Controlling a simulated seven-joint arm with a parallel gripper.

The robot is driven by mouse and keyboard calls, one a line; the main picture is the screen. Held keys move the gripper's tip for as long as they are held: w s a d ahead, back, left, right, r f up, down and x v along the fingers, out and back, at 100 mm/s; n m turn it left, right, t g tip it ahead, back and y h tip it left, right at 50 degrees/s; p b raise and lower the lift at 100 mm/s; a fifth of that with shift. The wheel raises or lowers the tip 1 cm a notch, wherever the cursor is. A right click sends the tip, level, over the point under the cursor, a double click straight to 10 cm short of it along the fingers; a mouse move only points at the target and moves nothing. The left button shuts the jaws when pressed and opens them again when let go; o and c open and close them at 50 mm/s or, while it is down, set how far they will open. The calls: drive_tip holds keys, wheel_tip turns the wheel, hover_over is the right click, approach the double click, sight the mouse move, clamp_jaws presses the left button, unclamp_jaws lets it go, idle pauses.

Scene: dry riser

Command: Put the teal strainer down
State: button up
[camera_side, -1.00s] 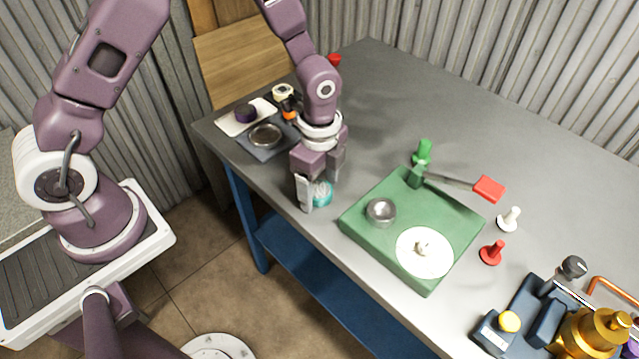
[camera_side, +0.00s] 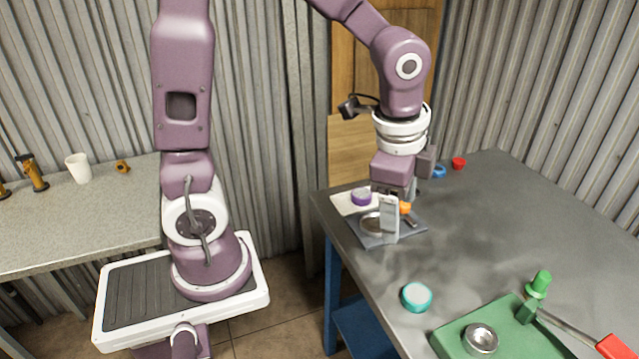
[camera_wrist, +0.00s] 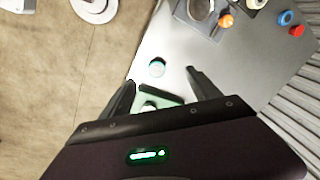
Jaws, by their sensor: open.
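The teal strainer (camera_side: 416,296) rests on the grey table (camera_side: 480,230) near its front edge, left of the green base. Its pale round face is up. It also shows in the wrist view (camera_wrist: 157,67). My gripper (camera_side: 407,209) is open and empty. It is up and back from the strainer, apart from it, and in the side view it overlaps the dark tray. In the wrist view its two fingers (camera_wrist: 160,80) are spread, with the strainer seen beyond them.
The green base (camera_side: 505,335) carries a metal cup (camera_side: 481,340) and a red-ended lever (camera_side: 610,346). A green knob (camera_side: 540,283) stands behind it. A dark tray (camera_side: 372,240), a purple-topped jar (camera_side: 361,197) and an orange piece (camera_side: 405,207) are near my gripper. The table's middle is clear.

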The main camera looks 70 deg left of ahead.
drive_tip(key=s+a+r+n+t, duration=0.2)
drive_tip(key=s+r+n, duration=0.3)
drive_tip(key=s, duration=0.3)
drive_tip(key=shift+r+n, duration=0.4)
drive_tip(key=shift+r, duration=0.5)
drive_tip(key=shift+o, duration=0.6)
drive_tip(key=s+r+n+t, duration=0.1)
drive_tip(key=s+n, duration=0.3)
drive_tip(key=s, duration=0.2)
drive_tip(key=shift+s+h, duration=0.25)
drive_tip(key=shift+h, duration=0.05)
drive_tip(key=shift+a+r, duration=0.1)
drive_tip(key=shift+w, duration=0.1)
